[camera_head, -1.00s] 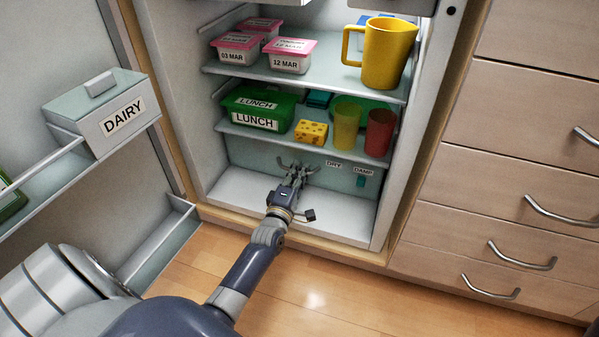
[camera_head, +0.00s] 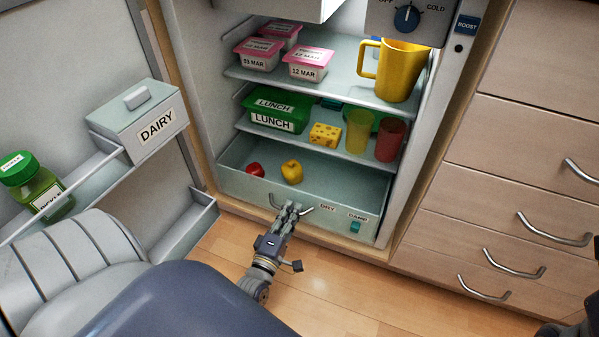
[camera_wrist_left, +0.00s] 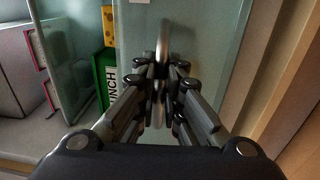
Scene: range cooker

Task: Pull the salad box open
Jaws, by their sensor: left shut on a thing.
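The salad box (camera_head: 245,188) is the pale, clear-fronted drawer at the bottom of the fridge, with DRY and DAMP labels on its front. It stands pulled part way out, and its open top shows a red item (camera_head: 255,169) and a yellow item (camera_head: 291,172) inside. My left gripper (camera_head: 289,208) is at the front of the box, shut on its metal handle. In the left wrist view the handle (camera_wrist_left: 162,45) runs upright between the closed fingers (camera_wrist_left: 160,85). The fingers hide part of the handle. My right gripper's jaws do not show.
Above are shelves with a green lunch box (camera_head: 275,110), cheese (camera_head: 325,135), cups, pink-lidded tubs and a yellow jug (camera_head: 397,72). The open fridge door with a dairy box (camera_head: 140,120) stands left. Wooden drawers (camera_head: 510,150) stand right. Wood floor (camera_head: 340,290) lies clear in front.

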